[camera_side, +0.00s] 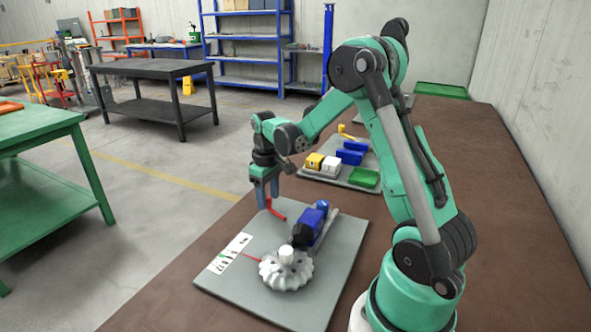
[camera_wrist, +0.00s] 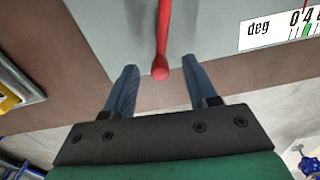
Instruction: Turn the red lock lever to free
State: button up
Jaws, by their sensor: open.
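The red lock lever (camera_side: 276,211) sticks up at the far edge of the grey plate (camera_side: 337,262), beside a blue and black screw jack body (camera_side: 310,222). My gripper (camera_side: 267,198) points down at the lever. In the wrist view the red lever (camera_wrist: 163,45) comes in from the top, and its rounded end lies between the two blue-grey fingers of my gripper (camera_wrist: 160,90). The fingers are apart, with a gap on both sides of the lever. A white scalloped handwheel (camera_side: 286,270) stands at the front of the plate. The lever's base is hard to make out.
A white scale label (camera_side: 229,253) lies on the plate, and part of it shows in the wrist view (camera_wrist: 280,28). Behind is another grey plate with yellow, white and blue blocks (camera_side: 351,154) and a green tray (camera_side: 364,178). The brown bench is bare at the front left.

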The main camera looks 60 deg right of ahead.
jog(key=shift+f, duration=0.15)
grip_shut()
